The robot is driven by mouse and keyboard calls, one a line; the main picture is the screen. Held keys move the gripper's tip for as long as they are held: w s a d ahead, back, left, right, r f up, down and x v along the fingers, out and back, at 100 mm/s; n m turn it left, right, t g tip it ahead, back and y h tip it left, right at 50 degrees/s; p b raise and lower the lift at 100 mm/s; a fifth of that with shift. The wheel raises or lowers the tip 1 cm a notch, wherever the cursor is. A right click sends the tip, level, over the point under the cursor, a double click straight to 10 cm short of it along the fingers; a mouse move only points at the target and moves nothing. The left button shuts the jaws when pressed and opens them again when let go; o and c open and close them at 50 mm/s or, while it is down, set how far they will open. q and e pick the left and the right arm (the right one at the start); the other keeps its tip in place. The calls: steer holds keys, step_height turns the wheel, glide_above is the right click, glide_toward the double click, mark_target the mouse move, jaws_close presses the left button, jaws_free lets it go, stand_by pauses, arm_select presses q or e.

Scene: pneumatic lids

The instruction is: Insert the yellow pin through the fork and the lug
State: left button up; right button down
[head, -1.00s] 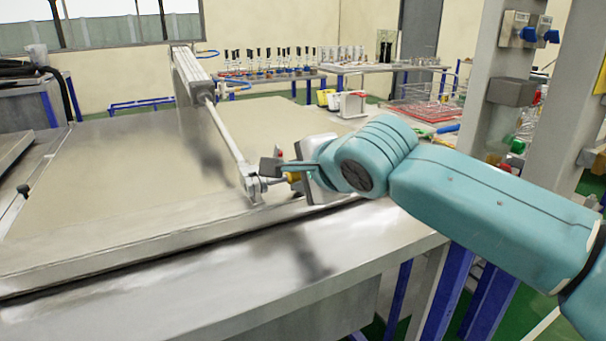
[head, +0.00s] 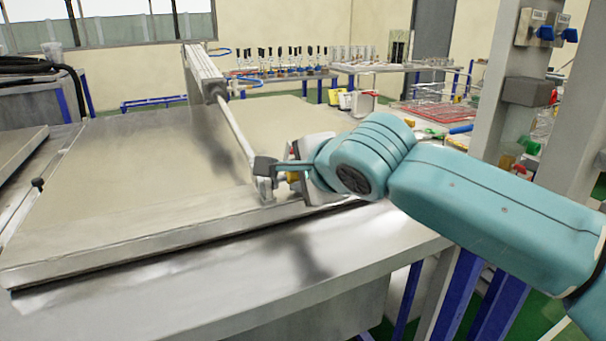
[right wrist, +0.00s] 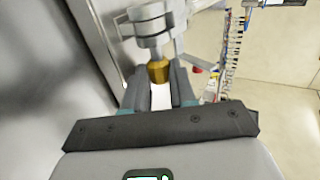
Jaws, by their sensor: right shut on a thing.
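The yellow pin (right wrist: 158,70) sits between the fingers of my right gripper (right wrist: 160,92), its yellow end pointing at the fork. The grey fork (right wrist: 152,38) at the rod's end is directly in front of it in the right wrist view. In the head view my right gripper (head: 278,168) is shut on the pin (head: 293,177) beside the fork (head: 265,187) on the lid. The lug is hard to tell apart from the fork, and how deep the pin sits is hidden. My left gripper is out of view.
The cylinder (head: 205,73) and its rod (head: 236,128) slope down across the flat metal lid (head: 130,160). The lid's left part is clear. A grey post (head: 510,90) stands at the right. Racks and benches with small parts are at the back.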

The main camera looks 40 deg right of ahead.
steer(key=shift+w+a, duration=0.25)
steer(key=shift+a, duration=0.6)
steer(key=c, duration=0.8)
jaws_free()
steer(key=shift+c, duration=0.2)
steer(key=shift+f, duration=0.1)
steer(key=shift+f, duration=0.1)
steer(key=p+v, duration=0.3)
steer(key=v, duration=1.3)
steer(key=shift+s+r, duration=0.15)
steer(key=shift+r, duration=0.2)
steer(key=shift+s, duration=0.1)
